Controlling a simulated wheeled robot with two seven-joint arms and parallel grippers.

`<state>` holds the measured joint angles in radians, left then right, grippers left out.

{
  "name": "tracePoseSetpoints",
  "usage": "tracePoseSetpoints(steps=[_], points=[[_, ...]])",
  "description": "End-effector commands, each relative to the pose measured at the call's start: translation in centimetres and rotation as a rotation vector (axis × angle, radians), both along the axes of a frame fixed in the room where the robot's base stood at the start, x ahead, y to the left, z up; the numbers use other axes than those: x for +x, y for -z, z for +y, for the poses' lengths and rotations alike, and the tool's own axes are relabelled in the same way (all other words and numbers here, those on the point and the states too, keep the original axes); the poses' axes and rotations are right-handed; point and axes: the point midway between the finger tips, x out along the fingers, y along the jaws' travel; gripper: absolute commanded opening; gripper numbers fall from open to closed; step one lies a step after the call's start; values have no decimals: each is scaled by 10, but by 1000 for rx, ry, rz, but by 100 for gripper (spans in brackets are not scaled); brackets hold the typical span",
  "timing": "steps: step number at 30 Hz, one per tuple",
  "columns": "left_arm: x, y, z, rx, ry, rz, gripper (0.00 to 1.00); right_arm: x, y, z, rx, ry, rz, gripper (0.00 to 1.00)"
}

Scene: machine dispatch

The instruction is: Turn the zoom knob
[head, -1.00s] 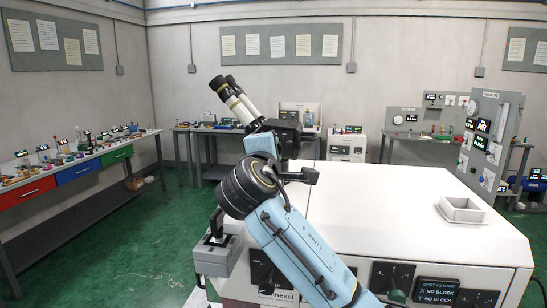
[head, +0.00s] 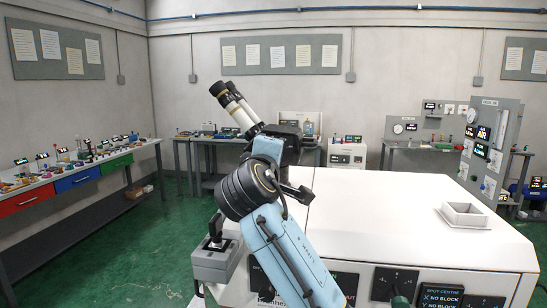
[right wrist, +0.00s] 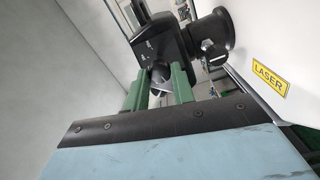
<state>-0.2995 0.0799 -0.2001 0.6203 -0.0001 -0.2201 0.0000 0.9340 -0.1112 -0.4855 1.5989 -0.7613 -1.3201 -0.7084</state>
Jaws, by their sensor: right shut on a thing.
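The black microscope head with two pale eyepieces (head: 234,103) stands behind the white machine's left edge in the head view. In the right wrist view its black body (right wrist: 157,38) fills the upper middle. A small dark knob (right wrist: 160,72) sits below that body. My right gripper (right wrist: 160,80) has its two green fingers on either side of this knob and is shut on it. The knob's markings cannot be read. In the head view my blue right arm hides the knob and the fingertips. My left gripper is in neither view.
The white machine top (head: 390,215) is broad and carries a small square tray (head: 464,214). A joystick box (head: 213,259) sits at its left front. A yellow LASER label (right wrist: 270,78) is on the machine's side. Benches line the walls.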

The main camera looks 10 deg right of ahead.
Motion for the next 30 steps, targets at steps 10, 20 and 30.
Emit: tracePoseSetpoints(steps=[10,20,30], points=[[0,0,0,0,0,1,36,0,1,0,0,0,2,47],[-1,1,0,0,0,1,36,-2,1,1,0,-1,1,47],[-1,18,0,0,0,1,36,-58,3,25,3,-5,-1,47]])
